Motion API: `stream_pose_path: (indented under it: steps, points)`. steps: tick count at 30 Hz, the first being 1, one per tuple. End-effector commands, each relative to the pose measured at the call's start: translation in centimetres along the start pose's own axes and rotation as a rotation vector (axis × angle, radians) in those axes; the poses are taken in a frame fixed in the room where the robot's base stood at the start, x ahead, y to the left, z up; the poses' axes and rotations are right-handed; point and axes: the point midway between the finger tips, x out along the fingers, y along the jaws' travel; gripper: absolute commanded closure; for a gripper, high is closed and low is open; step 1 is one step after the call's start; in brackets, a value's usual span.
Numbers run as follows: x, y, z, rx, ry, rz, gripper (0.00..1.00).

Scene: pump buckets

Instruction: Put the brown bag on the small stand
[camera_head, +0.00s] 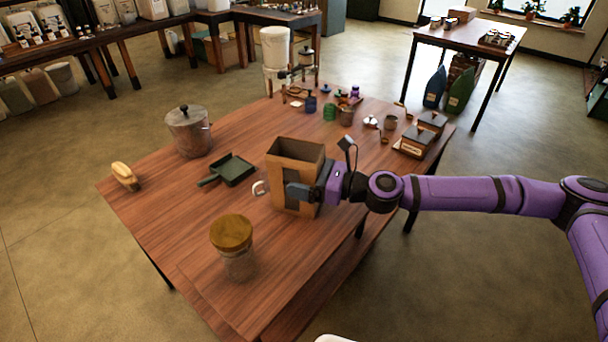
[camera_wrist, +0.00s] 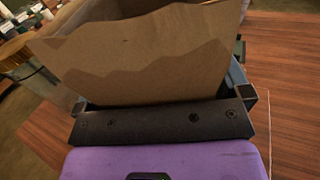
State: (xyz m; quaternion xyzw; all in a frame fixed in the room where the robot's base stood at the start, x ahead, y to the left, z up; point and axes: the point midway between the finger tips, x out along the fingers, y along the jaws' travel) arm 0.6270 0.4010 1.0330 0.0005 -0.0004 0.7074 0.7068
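The brown bag (camera_head: 284,150) is an open-topped paper bag, upright at the middle of the wooden table. My gripper (camera_head: 300,191) is at the bag's right side, with one dark finger along its near face. In the wrist view the bag (camera_wrist: 150,55) fills the space between my fingers (camera_wrist: 165,95), one at each side. I cannot tell whether they press on it or whether its base touches the table. I cannot make out for sure which thing is the small stand; a frame with a white bucket (camera_head: 274,47) stands at the table's back.
On the wooden table (camera_head: 185,235) are a lidded metal pot (camera_head: 189,133), a green dustpan (camera_head: 234,169), a yellowish brush (camera_head: 125,177), a glass jar (camera_head: 236,258) and small wooden boxes (camera_head: 415,141). A white handle (camera_head: 259,188) shows left of the bag.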

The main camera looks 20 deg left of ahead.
Motion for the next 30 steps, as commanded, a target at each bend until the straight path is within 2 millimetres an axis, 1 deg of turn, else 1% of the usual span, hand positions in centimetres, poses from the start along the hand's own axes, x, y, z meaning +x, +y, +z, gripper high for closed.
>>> stream_pose_path:
  steps: [6,8,11,18,24,30]
  points:
    - [0.0,0.0,0.3,-0.001,0.000,0.000,0.04]
    - [-0.5,0.0,0.3,0.001,0.000,-0.001,0.04]
    - [-1.9,-0.1,0.3,0.000,0.000,-0.002,0.04]
    - [-6.1,-0.1,0.3,0.002,-0.001,-0.003,0.04]
    - [-9.3,-0.1,0.3,0.000,0.000,-0.003,0.04]
    - [-11.3,0.0,0.3,0.000,0.000,-0.001,0.04]
